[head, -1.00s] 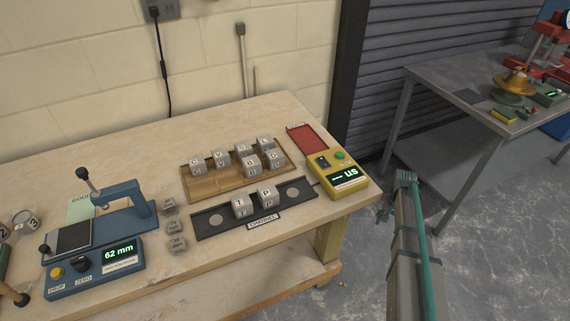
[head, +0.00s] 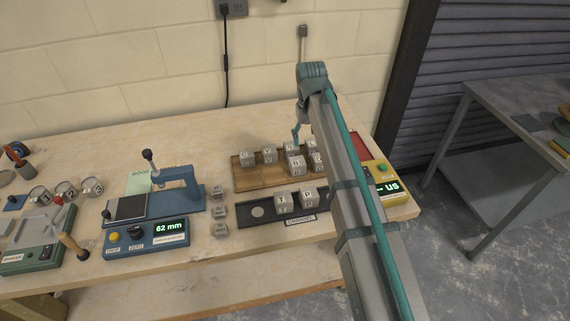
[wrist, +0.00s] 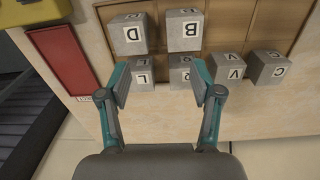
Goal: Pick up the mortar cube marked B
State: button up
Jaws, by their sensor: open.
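The mortar cube marked B (wrist: 183,30) is a grey cube with a white letter label. It stands in the front row of the wooden tray (head: 258,175), beside the cube marked D (wrist: 128,34). In the head view the B cube (head: 297,166) is just left of my arm. My gripper (wrist: 161,83) is open and empty over the back row, its fingers teal. In the wrist view the B cube lies beyond the fingertips, a little right of centre. My gripper (head: 298,134) also shows in the head view, above the tray's back edge, partly hidden by my arm.
Back-row cubes marked L (wrist: 143,76), V (wrist: 228,68) and C (wrist: 266,67) stand close by. A black channel (head: 250,218) with two cubes lies in front of the tray. A red pad (wrist: 62,58) and yellow device (head: 398,192) are at the right in the head view.

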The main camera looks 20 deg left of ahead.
aim_at(298, 161)
jog(key=shift+s+a+r+n, duration=0.25)
jog(key=shift+s+a+n, duration=0.05)
jog(key=shift+s+a, duration=0.65)
jog(key=shift+s+a+f, duration=0.1)
jog(key=shift+s+a, duration=0.1)
jog(key=shift+a, duration=0.05)
notch_tip(298, 161, down, 5)
jog(key=shift+f+p, duration=0.2)
jog(key=shift+p, duration=0.5)
jog(key=shift+s+f+p, duration=0.1)
jog(key=shift+f+p, duration=0.95)
jog(key=shift+f, duration=1.55)
jog(key=shift+c, duration=0.2)
jog(key=c, duration=1)
jog(key=shift+c, duration=0.5)
jog(key=shift+r, duration=0.15)
